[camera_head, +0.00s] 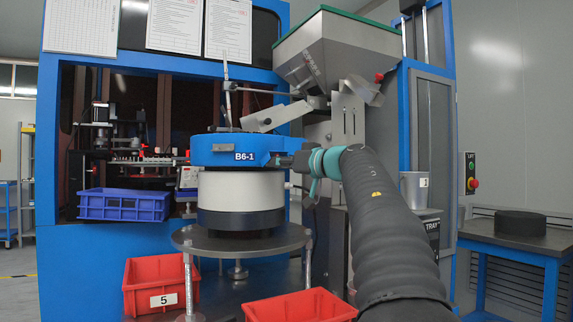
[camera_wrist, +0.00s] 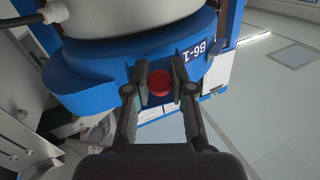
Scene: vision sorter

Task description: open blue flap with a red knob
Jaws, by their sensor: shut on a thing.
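The blue bowl (camera_head: 225,150) marked B6-1 sits on a white drum on a round stand in the head view. It fills the upper part of the wrist view (camera_wrist: 100,70). The red knob (camera_wrist: 160,83) is on the blue flap at the bowl's lower edge, between my fingers. My gripper (camera_wrist: 160,78) is shut on the red knob, one finger on each side. In the head view my gripper (camera_head: 285,160) is at the bowl's right side, and the knob is hidden there. I cannot make out the flap's edges or whether it is open.
A steel hopper (camera_head: 335,48) and chute stand above and behind the bowl. Red bins (camera_head: 300,306) are low in front, and a blue crate (camera_head: 122,205) is at the left. A table with a black disc (camera_head: 520,222) is at the right.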

